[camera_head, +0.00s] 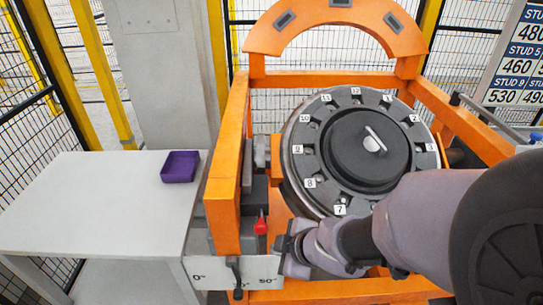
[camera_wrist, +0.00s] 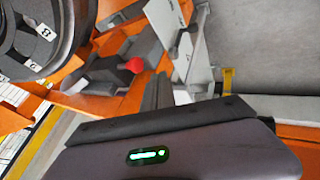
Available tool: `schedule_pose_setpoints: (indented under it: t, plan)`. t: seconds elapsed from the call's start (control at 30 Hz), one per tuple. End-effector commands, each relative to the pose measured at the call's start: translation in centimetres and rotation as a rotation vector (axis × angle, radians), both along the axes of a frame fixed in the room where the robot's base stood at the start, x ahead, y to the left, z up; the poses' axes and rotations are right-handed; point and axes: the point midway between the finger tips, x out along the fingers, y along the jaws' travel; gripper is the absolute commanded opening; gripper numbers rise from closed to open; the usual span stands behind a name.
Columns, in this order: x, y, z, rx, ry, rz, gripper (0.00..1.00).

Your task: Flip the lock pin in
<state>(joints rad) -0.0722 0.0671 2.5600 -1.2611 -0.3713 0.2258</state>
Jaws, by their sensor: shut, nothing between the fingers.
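A red knob (camera_head: 261,224), which looks like the handle of the lock pin, sits on a grey block at the lower left of the orange gantry frame. It also shows in the wrist view (camera_wrist: 135,65), above my gripper. My gripper (camera_head: 282,243) is just right of and slightly below the red knob in the head view. It is shut and empty, apart from the knob as far as I can tell. In the wrist view its dark fingers (camera_wrist: 158,92) point up toward the knob's area. The pin's shaft is not clear.
The numbered wheel hub (camera_head: 350,150) fills the orange frame (camera_head: 238,150) behind my arm. A black lever (camera_head: 236,272) stands by a plate marked 0° and 50°. A purple bin (camera_head: 180,167) sits on the white table (camera_head: 80,205) at left. Mesh fencing surrounds the place.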

Motion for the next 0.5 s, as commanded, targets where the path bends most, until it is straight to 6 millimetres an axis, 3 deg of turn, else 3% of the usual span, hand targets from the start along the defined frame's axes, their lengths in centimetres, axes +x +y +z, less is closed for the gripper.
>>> schedule_pose_setpoints:
  t: [0.33,0.5]
  plan:
    - [0.2,0.2,-0.1,0.003,0.0,0.001,0.0]
    - [1.1,0.8,-1.5,0.003,0.005,-0.001,0.0]
